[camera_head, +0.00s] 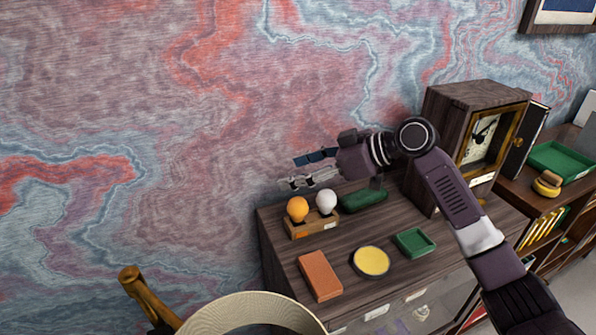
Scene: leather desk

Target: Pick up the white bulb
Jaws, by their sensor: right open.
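The white bulb (326,201) stands upright in a small wooden holder (312,224) on the dark wooden cabinet top. An orange bulb (297,208) stands beside it on the left in the same holder. My right gripper (290,172) is open and empty, pointing left, above and a little behind the bulbs. It is apart from the white bulb. My right arm comes in from the lower right. My left gripper is not in view.
A green tray (414,242), a round yellow dish (371,261) and a reddish-brown block (320,276) lie in front. A dark green object (364,200) lies under my arm. A wooden clock (482,140) stands right. The marbled wall is close behind.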

